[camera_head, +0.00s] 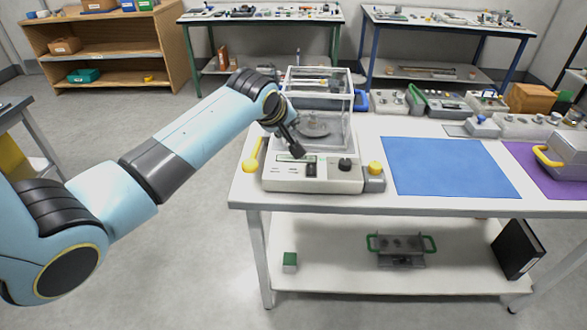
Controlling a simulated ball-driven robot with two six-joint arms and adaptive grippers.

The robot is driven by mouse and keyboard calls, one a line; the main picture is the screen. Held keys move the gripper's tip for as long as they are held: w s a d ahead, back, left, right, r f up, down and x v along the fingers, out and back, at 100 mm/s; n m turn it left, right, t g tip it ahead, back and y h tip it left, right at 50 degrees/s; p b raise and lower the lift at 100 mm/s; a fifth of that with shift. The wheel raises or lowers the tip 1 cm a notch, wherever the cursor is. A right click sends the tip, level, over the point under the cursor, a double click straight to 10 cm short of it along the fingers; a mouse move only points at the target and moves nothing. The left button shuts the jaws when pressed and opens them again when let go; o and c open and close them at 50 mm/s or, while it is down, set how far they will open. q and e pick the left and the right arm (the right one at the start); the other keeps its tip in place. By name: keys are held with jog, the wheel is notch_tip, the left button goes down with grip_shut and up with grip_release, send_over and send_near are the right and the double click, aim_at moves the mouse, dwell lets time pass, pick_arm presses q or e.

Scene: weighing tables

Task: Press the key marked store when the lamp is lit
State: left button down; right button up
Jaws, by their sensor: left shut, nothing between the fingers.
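A white balance (285,183) with a clear glass case (335,88) stands at the left end of the white table (420,207). A round grey pan (314,129) shows inside the case. The balance's front has small dark markings, a dark panel and a dark knob (345,164). I cannot read which key is marked store, and I cannot tell whether a lamp is lit. My left gripper (299,152) is shut and empty. It points down over the front of the balance, near the dark panel, and hides part of it. I cannot tell whether it touches. My right gripper is not in view.
A yellow-topped grey block (375,176) stands right of the balance, and a yellow spoon-like thing (250,163) lies left of it. A blue mat (450,167) lies clear to the right. Several devices line the table's back. A purple mat (540,170) is farther right.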

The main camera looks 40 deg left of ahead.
pick_arm(q)
jog(key=b, duration=0.8)
send_over(290, 169)
notch_tip(290, 169, down, 8)
jog(key=shift+r, duration=0.1)
jog(key=shift+f, duration=0.45)
jog(key=shift+f, duration=0.2)
dwell(0.4)
jog(key=shift+f, duration=0.25)
jog(key=shift+f, duration=0.4)
dwell(0.6)
jog(key=shift+r+p, duration=0.8)
jog(key=shift+r, duration=0.05)
